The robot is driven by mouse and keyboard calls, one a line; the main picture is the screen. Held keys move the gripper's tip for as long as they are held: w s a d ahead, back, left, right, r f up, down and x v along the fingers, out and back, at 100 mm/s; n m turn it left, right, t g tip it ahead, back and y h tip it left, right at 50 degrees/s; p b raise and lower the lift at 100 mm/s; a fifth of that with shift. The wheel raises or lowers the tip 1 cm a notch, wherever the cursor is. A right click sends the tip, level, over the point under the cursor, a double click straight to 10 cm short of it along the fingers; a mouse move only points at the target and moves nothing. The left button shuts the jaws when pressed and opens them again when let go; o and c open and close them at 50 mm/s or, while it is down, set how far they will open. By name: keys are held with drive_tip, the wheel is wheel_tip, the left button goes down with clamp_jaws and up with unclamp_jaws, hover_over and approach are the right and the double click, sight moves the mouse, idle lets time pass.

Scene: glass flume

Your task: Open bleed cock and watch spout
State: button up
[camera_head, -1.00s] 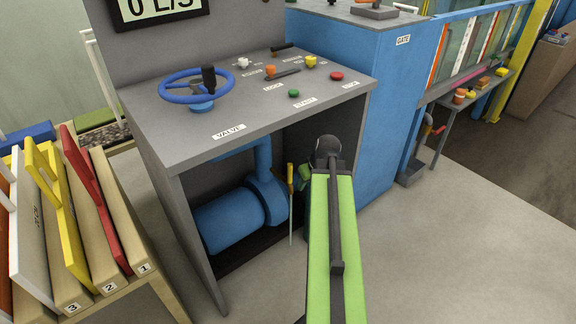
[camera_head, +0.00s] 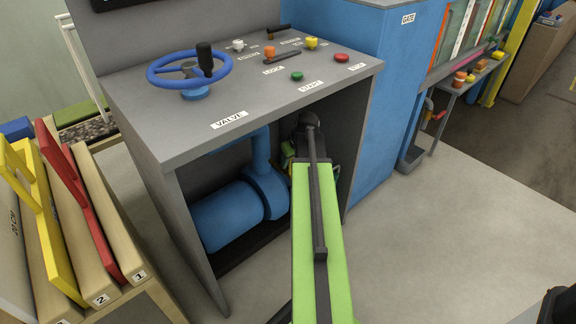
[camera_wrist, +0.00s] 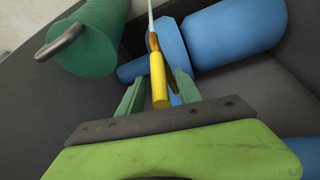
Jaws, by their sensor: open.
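My gripper (camera_wrist: 158,86) is open in the wrist view, its two green fingers apart. A yellow handle (camera_wrist: 158,82) with a brown part and a thin pale rod lies between or just beyond the fingertips; I cannot tell if it touches them. Blue pump parts (camera_wrist: 250,30) are close behind; the blue pump (camera_head: 228,214) sits under the console in the head view. I cannot tell whether the yellow handle belongs to a bleed cock, and no spout is clearly identifiable at the pump.
A green cylinder (camera_wrist: 95,38) with a grey handle is close left of the fingers. The grey console (camera_head: 180,125) overhangs the pump and carries a blue handwheel (camera_head: 165,72). A blue cabinet (camera_head: 375,75) stands right; numbered boards (camera_head: 105,215) stand left.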

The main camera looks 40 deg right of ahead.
drive_tip(key=shift+r, duration=0.1)
clamp_jaws()
drive_tip(key=shift+s, duration=0.1)
idle(1.2)
